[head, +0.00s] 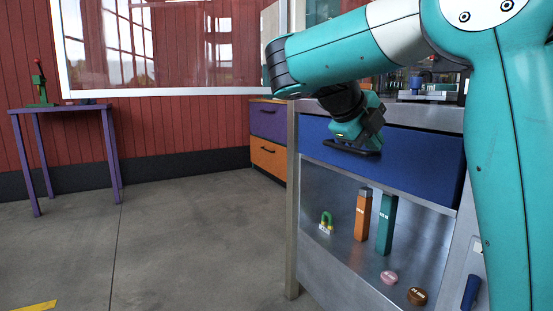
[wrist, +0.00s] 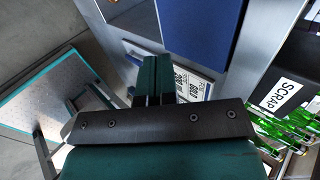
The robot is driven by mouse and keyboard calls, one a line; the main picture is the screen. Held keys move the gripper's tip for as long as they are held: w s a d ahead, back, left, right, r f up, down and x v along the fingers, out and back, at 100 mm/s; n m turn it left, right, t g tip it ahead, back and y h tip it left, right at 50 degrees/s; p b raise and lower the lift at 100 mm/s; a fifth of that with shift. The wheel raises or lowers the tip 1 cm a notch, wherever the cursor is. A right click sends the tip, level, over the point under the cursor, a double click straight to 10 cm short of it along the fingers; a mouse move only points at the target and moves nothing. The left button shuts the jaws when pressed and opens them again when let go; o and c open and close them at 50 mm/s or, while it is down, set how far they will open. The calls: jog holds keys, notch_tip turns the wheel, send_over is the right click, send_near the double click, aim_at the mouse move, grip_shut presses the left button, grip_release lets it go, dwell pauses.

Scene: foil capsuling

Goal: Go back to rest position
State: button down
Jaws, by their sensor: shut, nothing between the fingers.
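My gripper (head: 352,146) hangs in front of the blue drawer front (head: 420,160) of the metal workbench in the head view, with my arm folded above it. The wrist view shows its two dark green fingers (wrist: 151,64) side by side, closed together and empty. The blue panel (wrist: 200,30) also shows beyond the fingers in the wrist view. Part of the gripper's tip is hard to make out in the head view.
Below the drawer, an orange box (head: 363,215), a teal box (head: 386,224), a small green-and-yellow item (head: 326,222) and two round discs stand on the shelf. A black SCRAP bin (wrist: 285,90) has green bottles beside it. A purple table (head: 60,109) stands left; the floor between is clear.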

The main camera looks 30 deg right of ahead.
jog(key=a+f+n+t+y, duration=0.2)
jog(key=a+f+n+y, duration=0.35)
jog(key=n, duration=0.75)
jog(key=a+f+n+t+y, duration=0.2)
jog(key=a+f+n, duration=0.4)
jog(key=a+n, duration=0.6)
jog(key=s+a+f+n+g+y, duration=0.2)
jog(key=s+a+n+y, duration=0.1)
jog(key=s+a+n, duration=0.5)
jog(key=s+a+f+n+g+y, duration=0.25)
jog(key=s+a+n, duration=0.25)
jog(key=s+n, duration=0.45)
notch_tip(320, 180, up, 38)
jog(key=w+p, duration=0.1)
jog(key=p, duration=3.7)
jog(key=shift+f+n+t+y, duration=0.15)
jog(key=shift+n+t+y, duration=0.15)
jog(key=shift+n+t, duration=0.05)
